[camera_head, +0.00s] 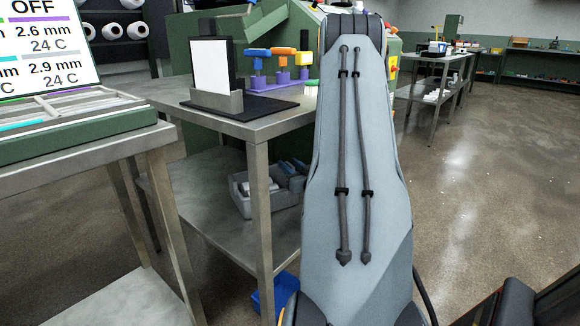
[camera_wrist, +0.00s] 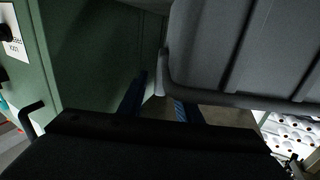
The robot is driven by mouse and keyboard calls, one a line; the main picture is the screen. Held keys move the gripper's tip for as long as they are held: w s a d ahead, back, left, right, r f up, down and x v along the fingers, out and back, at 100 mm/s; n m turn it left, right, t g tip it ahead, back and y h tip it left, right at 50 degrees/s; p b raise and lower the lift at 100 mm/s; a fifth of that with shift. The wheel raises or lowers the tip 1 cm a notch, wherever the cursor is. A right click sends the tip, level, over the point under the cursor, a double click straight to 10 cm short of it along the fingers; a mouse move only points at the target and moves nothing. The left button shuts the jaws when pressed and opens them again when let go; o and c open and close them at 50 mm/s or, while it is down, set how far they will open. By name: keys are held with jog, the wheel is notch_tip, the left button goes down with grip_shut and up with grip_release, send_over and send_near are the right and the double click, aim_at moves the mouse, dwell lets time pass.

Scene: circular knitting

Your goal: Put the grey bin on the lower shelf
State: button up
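In the head view, a grey bin (camera_head: 240,198) stands on the lower shelf (camera_head: 215,222) of the steel table, with light and blue items in it. My arm hides the space to its right. In the wrist view, a large grey ribbed body with a rim (camera_wrist: 235,98), like a bin, fills the upper right. I cannot tell whether it is the same bin. The two dark blue fingers of my gripper (camera_wrist: 160,103) show below its left corner, apart from each other. Whether they touch or hold the rim is unclear. My gripper is hidden in the head view.
The table top (camera_head: 265,125) holds a white panel on a stand (camera_head: 210,66) and several coloured knobs. A blue bin (camera_head: 275,296) is on the floor below. A table with a display (camera_head: 45,45) stands left. A green cabinet (camera_wrist: 85,60) is close in the wrist view. Floor is free right.

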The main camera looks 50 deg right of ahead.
jog(key=shift+r, duration=0.15)
jog(key=p+v, duration=0.3)
jog(key=v, duration=0.9)
